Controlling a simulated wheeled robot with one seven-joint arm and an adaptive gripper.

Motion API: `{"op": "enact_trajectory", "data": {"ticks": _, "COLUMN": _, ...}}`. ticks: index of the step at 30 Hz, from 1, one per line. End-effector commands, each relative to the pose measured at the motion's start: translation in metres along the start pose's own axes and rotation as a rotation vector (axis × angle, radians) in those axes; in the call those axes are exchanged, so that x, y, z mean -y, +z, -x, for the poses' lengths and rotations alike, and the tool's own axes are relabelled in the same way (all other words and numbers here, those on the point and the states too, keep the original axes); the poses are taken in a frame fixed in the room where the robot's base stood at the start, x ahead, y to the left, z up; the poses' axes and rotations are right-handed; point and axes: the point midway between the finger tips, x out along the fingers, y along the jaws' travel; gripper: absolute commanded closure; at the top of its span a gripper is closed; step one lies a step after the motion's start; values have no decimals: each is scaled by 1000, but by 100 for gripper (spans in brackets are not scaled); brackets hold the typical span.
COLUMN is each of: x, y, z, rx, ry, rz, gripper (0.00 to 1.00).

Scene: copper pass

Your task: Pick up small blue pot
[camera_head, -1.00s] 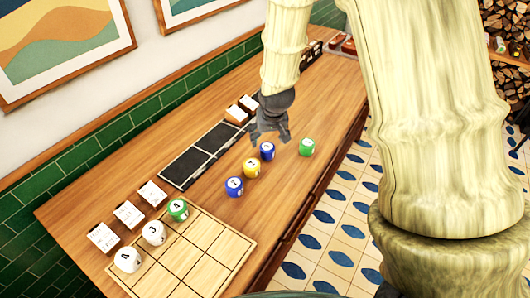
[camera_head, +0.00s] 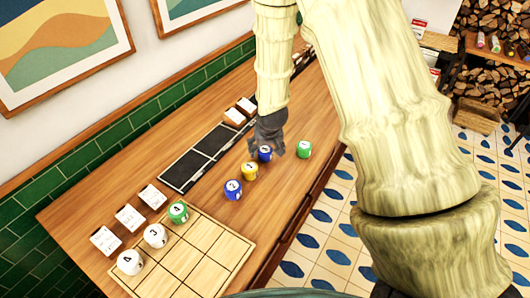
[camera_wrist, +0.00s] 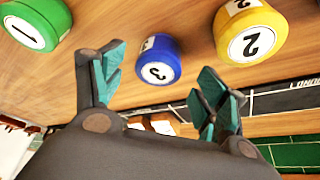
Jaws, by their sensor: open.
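A small blue pot (camera_head: 265,154) with a white number label stands on the wooden counter, right by my gripper (camera_head: 266,145). In the wrist view this blue pot (camera_wrist: 158,58) shows a 3 and lies ahead of and between the open fingers of my gripper (camera_wrist: 163,72). The fingers do not appear to touch it. In the head view the fingers partly cover its top. A second blue pot (camera_head: 232,190) stands nearer the wooden grid board.
A yellow pot (camera_head: 250,171) marked 2 and a green pot (camera_head: 304,149) marked 1 stand close on either side. Black slates (camera_head: 190,168) lie behind. The counter's front edge is at the right.

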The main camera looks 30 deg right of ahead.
Motion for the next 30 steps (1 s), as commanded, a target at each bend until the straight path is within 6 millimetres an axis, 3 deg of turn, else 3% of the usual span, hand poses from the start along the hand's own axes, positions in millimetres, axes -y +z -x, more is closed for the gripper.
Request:
{"op": "enact_trajectory", "data": {"ticks": 12, "x": -2, "y": -2, "z": -30, "rx": 0, "ry": 0, "rz": 0, "gripper": 27}}
{"op": "enact_trajectory", "data": {"ticks": 23, "x": -2, "y": -1, "z": -35, "rx": 1, "ry": -1, "rz": 0, "gripper": 27}}
{"op": "enact_trajectory", "data": {"ticks": 30, "x": -2, "y": -1, "z": -35, "rx": 1, "ry": -1, "rz": 0, "gripper": 70}}
